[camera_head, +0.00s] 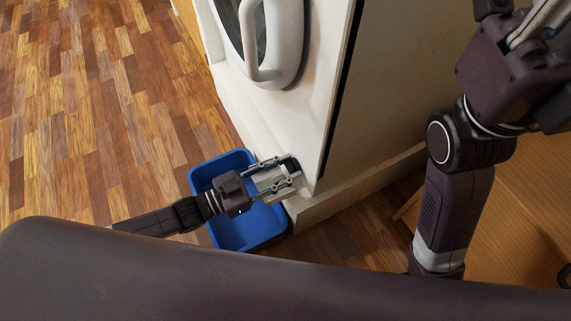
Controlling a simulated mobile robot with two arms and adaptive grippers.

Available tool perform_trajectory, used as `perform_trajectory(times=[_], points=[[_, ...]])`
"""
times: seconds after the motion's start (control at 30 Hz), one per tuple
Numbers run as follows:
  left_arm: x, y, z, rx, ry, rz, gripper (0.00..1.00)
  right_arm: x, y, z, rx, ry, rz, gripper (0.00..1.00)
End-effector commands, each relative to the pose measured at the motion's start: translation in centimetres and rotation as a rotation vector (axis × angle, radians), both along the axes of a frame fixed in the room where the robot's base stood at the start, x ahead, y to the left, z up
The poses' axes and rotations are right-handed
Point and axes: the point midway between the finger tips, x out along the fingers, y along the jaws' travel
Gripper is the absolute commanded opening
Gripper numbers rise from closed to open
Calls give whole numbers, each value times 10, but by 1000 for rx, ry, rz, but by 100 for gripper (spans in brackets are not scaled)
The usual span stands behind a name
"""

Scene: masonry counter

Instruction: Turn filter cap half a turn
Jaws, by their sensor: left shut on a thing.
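The white washing machine (305,115) has a small dark opening at its lower front corner, where the filter cap (291,163) sits, mostly hidden by my fingers. My left gripper (287,171) reaches in from the left, with one finger on each side of the cap, and is shut on it. A pale flat piece (267,181) shows between the fingers; I cannot tell whether it is an open flap. My right arm stands at the right. Its gripper (540,22) is cut off by the top right edge, and its fingers are not clear.
A blue bin (243,232) stands on the floor under my left gripper, close to the machine's front. The round door with its white handle (267,45) is above. A wooden cabinet (520,215) is at the right. The wooden floor (90,110) at the left is clear.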

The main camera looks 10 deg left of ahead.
Motion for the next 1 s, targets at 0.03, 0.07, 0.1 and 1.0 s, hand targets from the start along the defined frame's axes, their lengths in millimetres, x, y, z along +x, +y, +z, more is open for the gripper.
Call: perform_trajectory(times=[0.03,0.07,0.1,1.0], points=[[-1,0,1,-10,17,-1,6,2,0,0,0,7,0,26],[-1,0,0,-17,26,-1,6,2,0,0,0,10,0,26],[-1,0,0,-24,36,-1,6,3,0,-1,0,14,1,26],[0,0,-1,-47,66,0,36,5,-1,-3,1,23,1,26]])
